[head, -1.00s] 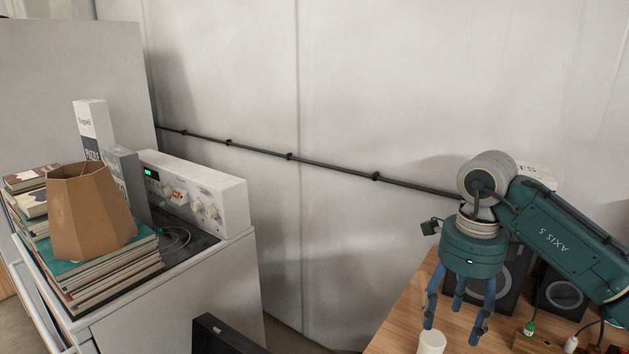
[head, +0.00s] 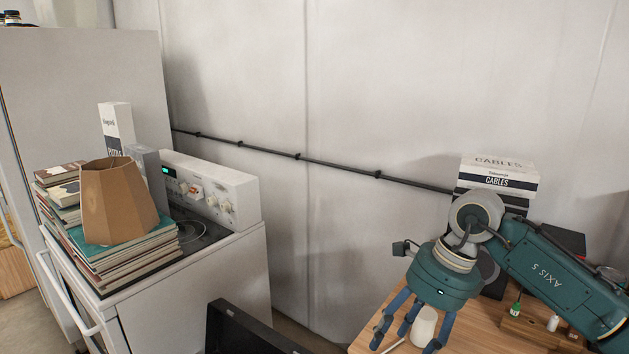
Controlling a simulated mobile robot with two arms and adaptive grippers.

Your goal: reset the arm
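My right arm (head: 556,282), teal and marked AXIS 5, comes in from the right above the wooden table. Its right gripper (head: 412,334) points down with its blue fingers spread apart. A white cup-like object (head: 424,326) shows behind and between the fingers; I see no clear grip on it, and whether they touch it cannot be told. My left gripper is not in view.
The wooden table (head: 372,333) holds a CABLES box (head: 499,176) at the back and small bottles (head: 553,322). At left, a white stove (head: 206,290) carries stacked books (head: 125,255) and a brown lampshade (head: 115,205). A black open case edge (head: 245,330) stands between.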

